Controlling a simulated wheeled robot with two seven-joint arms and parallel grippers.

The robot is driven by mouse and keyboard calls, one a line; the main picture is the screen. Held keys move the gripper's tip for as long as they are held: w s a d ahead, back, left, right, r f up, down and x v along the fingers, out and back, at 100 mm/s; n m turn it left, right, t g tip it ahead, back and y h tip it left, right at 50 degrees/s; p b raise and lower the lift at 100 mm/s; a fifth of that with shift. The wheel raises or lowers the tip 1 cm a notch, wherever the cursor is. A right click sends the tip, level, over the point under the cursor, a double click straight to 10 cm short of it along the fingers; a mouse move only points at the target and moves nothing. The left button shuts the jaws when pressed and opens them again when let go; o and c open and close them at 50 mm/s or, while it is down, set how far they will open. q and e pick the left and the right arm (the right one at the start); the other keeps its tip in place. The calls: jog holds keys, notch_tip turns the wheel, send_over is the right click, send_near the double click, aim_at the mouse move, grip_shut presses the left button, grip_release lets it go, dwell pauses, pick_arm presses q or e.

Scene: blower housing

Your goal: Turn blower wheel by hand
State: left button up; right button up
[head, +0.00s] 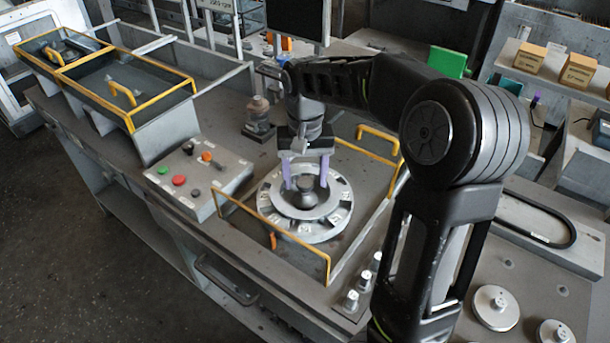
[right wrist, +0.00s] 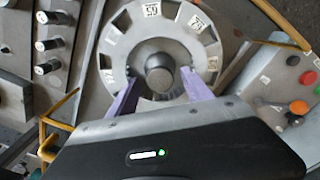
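The blower wheel (head: 278,200) is a round grey metal disc with numbered labels around its rim. It lies flat on the bench, and a dark round hub (head: 306,192) stands at its centre. My right gripper (head: 305,184) points down over the wheel, with its two purple fingers apart on either side of the hub. In the right wrist view, the hub (right wrist: 160,74) sits between and slightly beyond the spread fingers (right wrist: 159,90). The gripper is open and holds nothing. Whether the fingertips touch the wheel, I cannot tell. My left gripper is not in view.
Yellow guard rails (head: 272,239) stand around the wheel. A control box (head: 199,176) with coloured buttons is to the left, and several metal knobs (head: 364,281) are at the front right. A dark two-part tray (head: 125,85) with yellow edges is at the back left.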

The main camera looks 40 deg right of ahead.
aim_at(305, 182)
notch_tip(305, 182, up, 8)
jog(key=shift+f+b, duration=0.1)
jog(key=shift+b, duration=0.2)
dwell(0.4)
jog(key=shift+f, duration=0.1)
dwell(0.4)
